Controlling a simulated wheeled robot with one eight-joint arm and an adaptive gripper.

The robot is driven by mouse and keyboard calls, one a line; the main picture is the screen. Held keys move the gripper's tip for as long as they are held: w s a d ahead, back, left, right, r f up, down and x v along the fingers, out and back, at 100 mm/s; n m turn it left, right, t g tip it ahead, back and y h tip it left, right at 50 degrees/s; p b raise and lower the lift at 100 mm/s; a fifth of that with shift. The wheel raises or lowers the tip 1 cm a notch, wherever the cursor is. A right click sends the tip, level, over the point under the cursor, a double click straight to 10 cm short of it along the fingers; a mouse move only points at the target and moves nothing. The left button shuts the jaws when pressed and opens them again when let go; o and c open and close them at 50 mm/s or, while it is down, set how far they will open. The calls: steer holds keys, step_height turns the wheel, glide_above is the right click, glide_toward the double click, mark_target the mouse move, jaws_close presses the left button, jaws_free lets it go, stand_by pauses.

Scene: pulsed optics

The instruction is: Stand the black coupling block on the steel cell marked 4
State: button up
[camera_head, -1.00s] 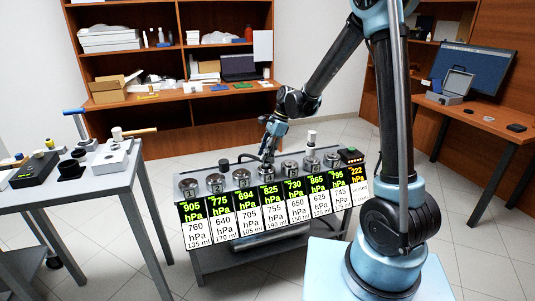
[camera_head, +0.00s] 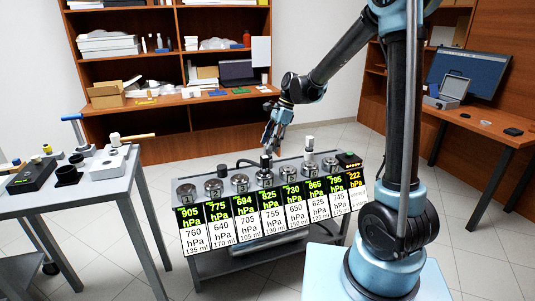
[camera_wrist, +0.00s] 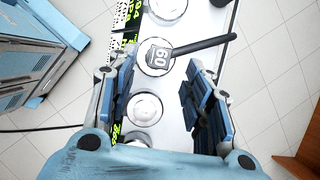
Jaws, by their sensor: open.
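The black coupling block (camera_head: 265,162) stands on the fourth steel cell from the left on the bench, above the 825 hPa panel. In the wrist view the block (camera_wrist: 158,57) shows a face marked 60 and a black rod pointing right. A steel rim of its cell (camera_wrist: 143,67) shows around it. My gripper (camera_head: 275,148) is above the block, apart from it. In the wrist view my gripper (camera_wrist: 160,95) is open and empty, its fingers on either side of the row of cells.
Other steel cells (camera_head: 239,184) stand close on both sides. A dark knob-like piece (camera_head: 222,171) stands near the second cell and a white-topped piece (camera_head: 309,143) near the sixth. A side table (camera_head: 110,180) stands left.

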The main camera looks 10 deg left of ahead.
steer(key=shift+v, duration=2.45)
steer(key=s+d+r+n+t, duration=0.1)
steer(key=s+d+n, duration=0.1)
steer(key=s+d, duration=0.35)
steer(key=s+d+n+t+h, duration=0.1)
steer(key=s+d+n, duration=0.1)
steer(key=d, duration=0.7)
steer(key=s+d+r+n+t, duration=0.1)
steer(key=s+d, duration=0.2)
steer(key=d, duration=0.5)
steer(key=s+d+f+n+t+h, duration=0.1)
steer(key=s+d+f+n+h, duration=0.2)
steer(key=s+d, duration=1.1)
step_height(320, 180, down, 7)
steer(key=s+n, duration=0.1)
steer(key=n, duration=0.2)
steer(key=shift+d+r+n+t, duration=0.2)
steer(key=shift+n+t, duration=0.1)
steer(key=shift+n, duration=0.1)
steer(key=shift+s+a+r, duration=0.1)
